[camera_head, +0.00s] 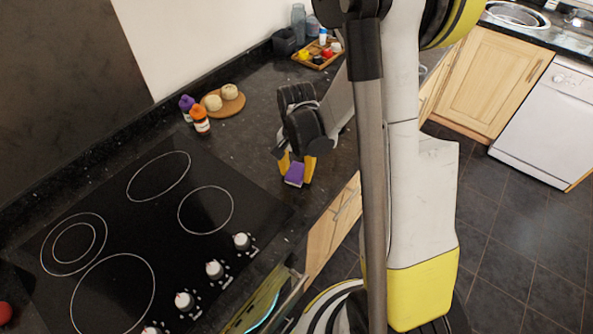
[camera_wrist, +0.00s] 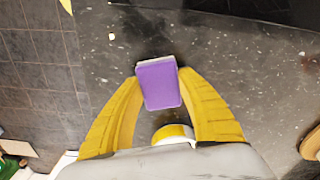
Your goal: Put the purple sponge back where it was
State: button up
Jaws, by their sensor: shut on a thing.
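The purple sponge (camera_head: 294,173) is at the front part of the dark granite counter, to the right of the cooktop, in the head view. In the wrist view the purple sponge (camera_wrist: 159,84) sits between the two yellow fingertips, with a pale layer along its far edge. My gripper (camera_head: 296,168) is shut on it, one finger on each side; it also shows in the wrist view (camera_wrist: 158,88). I cannot tell whether the sponge touches the counter or is held just above it.
A black cooktop (camera_head: 140,225) with several knobs lies left. Two bottles (camera_head: 200,121) and a round wooden board (camera_head: 224,102) with pale round items stand behind. A wooden tray (camera_head: 318,55) of small items is at the back. Bare counter (camera_head: 255,130) lies between board and gripper.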

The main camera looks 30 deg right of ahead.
jog(key=o, duration=2.1)
jog(key=shift+o, duration=0.2)
jog(key=shift+r, duration=0.2)
jog(key=shift+r+p, duration=3.05)
jog(key=shift+r, duration=1.35)
